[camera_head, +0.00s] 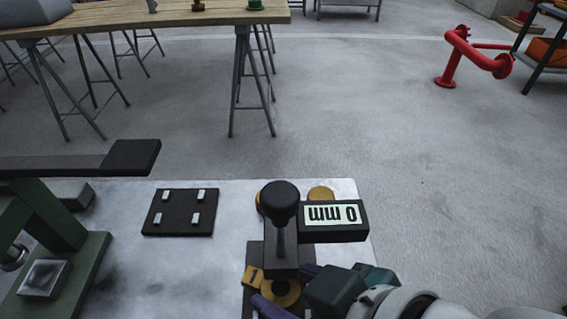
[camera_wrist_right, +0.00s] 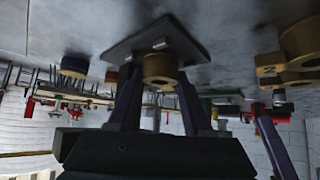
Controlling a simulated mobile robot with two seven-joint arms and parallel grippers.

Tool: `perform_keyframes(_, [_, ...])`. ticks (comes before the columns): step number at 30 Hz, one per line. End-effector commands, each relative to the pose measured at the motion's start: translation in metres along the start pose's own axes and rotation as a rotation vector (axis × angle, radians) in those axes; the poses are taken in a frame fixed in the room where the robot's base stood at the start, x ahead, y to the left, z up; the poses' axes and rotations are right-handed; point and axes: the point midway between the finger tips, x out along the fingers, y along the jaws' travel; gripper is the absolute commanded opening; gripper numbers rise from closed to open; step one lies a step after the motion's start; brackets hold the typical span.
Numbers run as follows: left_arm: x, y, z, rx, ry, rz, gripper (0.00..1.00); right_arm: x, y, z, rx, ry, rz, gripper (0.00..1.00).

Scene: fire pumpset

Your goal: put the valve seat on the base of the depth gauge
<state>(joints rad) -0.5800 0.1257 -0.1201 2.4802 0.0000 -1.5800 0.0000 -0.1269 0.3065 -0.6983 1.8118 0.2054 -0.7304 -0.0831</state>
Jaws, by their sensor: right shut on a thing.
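The depth gauge (camera_head: 281,235) stands near the right edge of the pale worktop, with a black knob on top and a display reading "0 mm", upside down in the head view. Its dark base (camera_head: 256,250) shows partly beside and below the column. The valve seat, a brass ring (camera_head: 283,293), is between the purple fingers of my right gripper (camera_head: 287,287), just in front of the column. It overlaps the base in the picture; I cannot tell whether they touch. The ring (camera_wrist_right: 160,70) also shows between the fingers in the right wrist view. My left gripper is not in view.
A yellow tag marked "1" (camera_head: 252,275) is beside the ring. More brass (camera_head: 321,194) shows behind the gauge. A black plate with white pegs (camera_head: 180,213) lies to the left. A green frame with a dark bar (camera_head: 88,249) stands at far left. The worktop between is clear.

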Motion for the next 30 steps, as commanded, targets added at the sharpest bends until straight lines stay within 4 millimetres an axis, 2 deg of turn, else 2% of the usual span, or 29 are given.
perform_keyframes(2, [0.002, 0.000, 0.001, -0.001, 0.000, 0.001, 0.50, 0.002, 0.000, 0.002, 0.000, 0.001, 0.000, 0.00])
perform_keyframes(3, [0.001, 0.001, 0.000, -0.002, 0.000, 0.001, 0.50, 0.001, 0.000, 0.002, 0.000, -0.001, 0.000, 0.55])
perform_keyframes(10, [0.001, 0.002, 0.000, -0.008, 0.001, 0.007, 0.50, 0.001, 0.000, 0.002, 0.000, -0.001, 0.000, 0.80])
perform_keyframes(23, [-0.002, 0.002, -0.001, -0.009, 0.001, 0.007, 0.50, -0.004, -0.001, 0.000, 0.001, -0.002, -0.003, 0.80])
perform_keyframes(26, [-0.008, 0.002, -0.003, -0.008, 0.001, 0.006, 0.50, -0.020, -0.001, -0.001, 0.000, -0.002, -0.002, 0.80])
perform_keyframes(30, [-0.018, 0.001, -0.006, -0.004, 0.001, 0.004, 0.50, -0.052, 0.000, -0.001, 0.000, -0.003, -0.001, 0.80])
